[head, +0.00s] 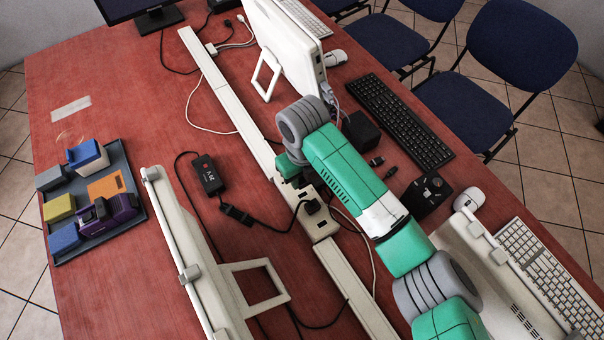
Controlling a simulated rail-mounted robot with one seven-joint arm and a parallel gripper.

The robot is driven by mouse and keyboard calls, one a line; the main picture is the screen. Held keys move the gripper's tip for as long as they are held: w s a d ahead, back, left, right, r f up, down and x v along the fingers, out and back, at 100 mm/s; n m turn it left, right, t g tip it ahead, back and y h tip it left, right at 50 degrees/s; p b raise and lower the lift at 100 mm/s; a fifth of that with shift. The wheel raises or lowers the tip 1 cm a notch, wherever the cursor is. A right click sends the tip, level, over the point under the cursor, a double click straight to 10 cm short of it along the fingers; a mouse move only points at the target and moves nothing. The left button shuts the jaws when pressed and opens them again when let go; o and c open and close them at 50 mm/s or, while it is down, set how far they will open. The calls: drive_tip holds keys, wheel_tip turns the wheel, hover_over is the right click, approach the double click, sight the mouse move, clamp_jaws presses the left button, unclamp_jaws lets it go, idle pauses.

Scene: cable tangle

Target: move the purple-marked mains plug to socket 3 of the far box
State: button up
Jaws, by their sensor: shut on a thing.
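My gripper (303,183) is over the light socket strip near the middle of the table, pointing down below my grey wrist. It is mostly hidden by my arm. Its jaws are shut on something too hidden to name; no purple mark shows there. Just in front of it, a black plug (312,206) sits on the near socket box (320,226), its cable running left. Farther along the strip, a white plug (211,49) sits at the far end. Socket numbers cannot be read, and I cannot make out the far box's separate sockets.
A black power brick (208,175) lies left of the strip. A grey tray (140,186) holds several coloured items. Monitors on stands (285,45) (200,270) flank the strip. A keyboard (400,120) and a dark box (361,131) are right.

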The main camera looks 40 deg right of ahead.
drive_tip(key=b, duration=0.4)
hover_over(302, 195)
drive_tip(key=shift+f, duration=2.45)
drive_tip(key=shift+d+r, duration=0.1)
drive_tip(key=shift+r, duration=0.2)
drive_tip(key=shift+p, duration=0.45)
drive_tip(key=shift+f+b, duration=0.75)
drive_tip(key=shift+f, duration=0.5)
drive_tip(key=o, duration=1.2)
drive_tip(key=shift+r+p, duration=1.2)
drive_tip(key=shift+r, duration=2.75)
